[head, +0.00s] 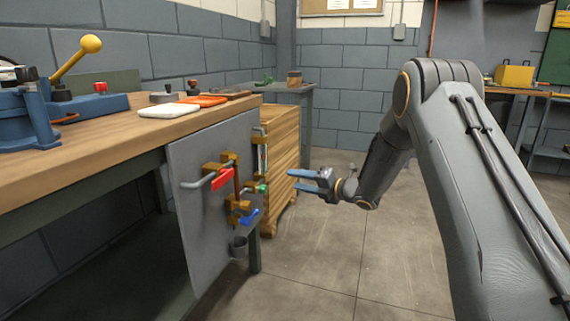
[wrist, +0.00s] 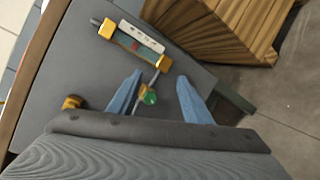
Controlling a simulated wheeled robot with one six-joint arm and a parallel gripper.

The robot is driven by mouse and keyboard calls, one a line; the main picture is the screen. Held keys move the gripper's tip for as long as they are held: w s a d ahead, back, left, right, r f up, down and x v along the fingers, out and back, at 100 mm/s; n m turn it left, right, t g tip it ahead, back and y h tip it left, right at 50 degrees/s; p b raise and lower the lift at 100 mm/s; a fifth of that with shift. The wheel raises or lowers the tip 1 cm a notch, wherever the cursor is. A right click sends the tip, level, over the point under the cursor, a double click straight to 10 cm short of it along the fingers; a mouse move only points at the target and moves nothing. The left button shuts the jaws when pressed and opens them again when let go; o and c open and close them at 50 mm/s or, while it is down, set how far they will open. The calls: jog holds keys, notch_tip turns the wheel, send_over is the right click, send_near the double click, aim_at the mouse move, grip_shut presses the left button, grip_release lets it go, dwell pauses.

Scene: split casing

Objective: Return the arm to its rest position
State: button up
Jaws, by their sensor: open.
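My gripper (head: 293,180) has two blue fingers, spread apart and empty. It points left toward the grey panel (head: 190,240) and hangs in open air to the right of it. In the wrist view the open fingers (wrist: 159,76) frame a green knob (wrist: 150,98) on the panel; in the head view the fingertips look clear of this green knob (head: 262,188). The panel also bears brass fittings, a red handle (head: 222,179) and a blue handle (head: 249,216). My arm reaches in from the right, bent at the elbow.
A wooden workbench (head: 120,121) stands left, with a blue vise-like tool (head: 45,115) and several small items on top. A slatted wooden crate (head: 282,150) stands behind the panel. The floor below my gripper is clear.

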jog(key=s+d+r+m+h, duration=0.3)
jog(key=s+d+m+h, duration=0.7)
jog(key=m, duration=0.7)
jog(key=s+d+f+m+g+h, duration=0.1)
jog(key=s+f+m+g, duration=0.3)
jog(key=s, duration=0.7)
jog(key=s+d+r+m+g+h, duration=0.1)
jog(key=s+d+m, duration=0.1)
jog(key=s+m, duration=0.7)
jog(key=s+d+f+m+g+h, duration=0.1)
jog(key=s+f+m+g, duration=0.15)
jog(key=s, duration=1.15)
jog(key=s+a+r+n+g+y, duration=0.1)
jog(key=s+a+r+n, duration=0.15)
jog(key=s+a, duration=0.6)
jog(key=s+a+r+n+g, duration=0.25)
jog(key=s+a, duration=0.25)
jog(key=a, duration=0.7)
jog(key=d+r+m+p, duration=0.2)
jog(key=d+r+p, duration=0.8)
jog(key=r+p, duration=0.3)
jog(key=d+r+m+p, duration=0.3)
jog(key=d+r+p, duration=0.7)
jog(key=p, duration=0.8)
notch_tip(320, 180, up, 3)
jog(key=shift+d+r+m+t+h, duration=0.1)
jog(key=shift+d+m+t+h, duration=0.2)
jog(key=shift+m+h, duration=0.1)
